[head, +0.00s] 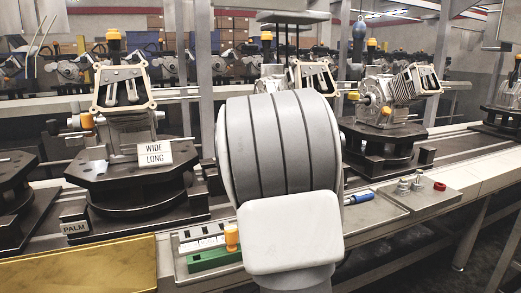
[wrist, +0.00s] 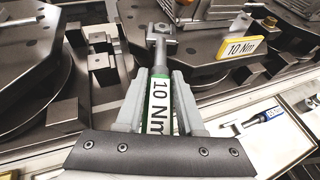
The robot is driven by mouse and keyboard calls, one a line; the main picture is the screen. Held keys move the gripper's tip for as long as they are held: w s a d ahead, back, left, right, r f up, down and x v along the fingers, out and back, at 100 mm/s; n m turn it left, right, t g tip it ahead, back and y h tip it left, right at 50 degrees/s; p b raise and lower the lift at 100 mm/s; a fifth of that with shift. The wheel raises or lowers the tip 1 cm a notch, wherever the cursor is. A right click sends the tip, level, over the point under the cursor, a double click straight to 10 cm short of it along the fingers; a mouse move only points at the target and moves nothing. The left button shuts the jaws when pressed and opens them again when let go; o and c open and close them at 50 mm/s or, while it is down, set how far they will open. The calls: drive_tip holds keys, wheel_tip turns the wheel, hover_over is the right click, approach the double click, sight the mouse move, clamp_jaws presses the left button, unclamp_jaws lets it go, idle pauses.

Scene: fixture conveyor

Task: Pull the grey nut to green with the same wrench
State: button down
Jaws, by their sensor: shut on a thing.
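My gripper (wrist: 158,85) is shut on a wrench (wrist: 160,48) with a grey shaft and a green handle labelled 10 Nm. The wrench points away from me, its head near the dark fixture plates at the top of the wrist view. I cannot tell whether the head touches anything. I cannot make out the grey nut for certain in either view. A yellow-framed 10 Nm sign (wrist: 240,48) stands to the right of the wrench head. In the head view my arm hides my gripper, the wrench and the middle fixture's lower part.
Engine parts stand on dark fixtures along the conveyor, with a WIDE LONG sign (head: 158,153) on the left one. A PALM sign (head: 75,227) stands in front. A grey tray (head: 382,216) holds a blue-handled tool (head: 359,197); right of it are metal studs and a red knob (head: 439,186).

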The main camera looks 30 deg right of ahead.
drive_tip(key=shift+d+r, duration=0.1)
idle(1.0)
drive_tip(key=shift+s+d+r+p, duration=0.1)
drive_tip(key=shift+d+r+p, duration=0.05)
drive_tip(key=shift+p, duration=0.5)
drive_tip(key=shift+s+d+r+n+t+y+p, duration=0.2)
drive_tip(key=shift+d+n+t+y+p, duration=0.3)
drive_tip(key=shift+p, duration=1.15)
drive_tip(key=shift+s+d+f+n+y+p, duration=0.2)
drive_tip(key=shift+d+n+y+p, duration=0.25)
drive_tip(key=shift+p, duration=0.35)
drive_tip(key=shift+r, duration=0.2)
drive_tip(key=shift+r+p, duration=0.4)
drive_tip(key=shift+p, duration=0.05)
drive_tip(key=shift+f, duration=0.1)
drive_tip(key=shift+a+f+b, duration=0.15)
drive_tip(key=shift+f+b, duration=0.7)
drive_tip(key=shift+f, duration=0.05)
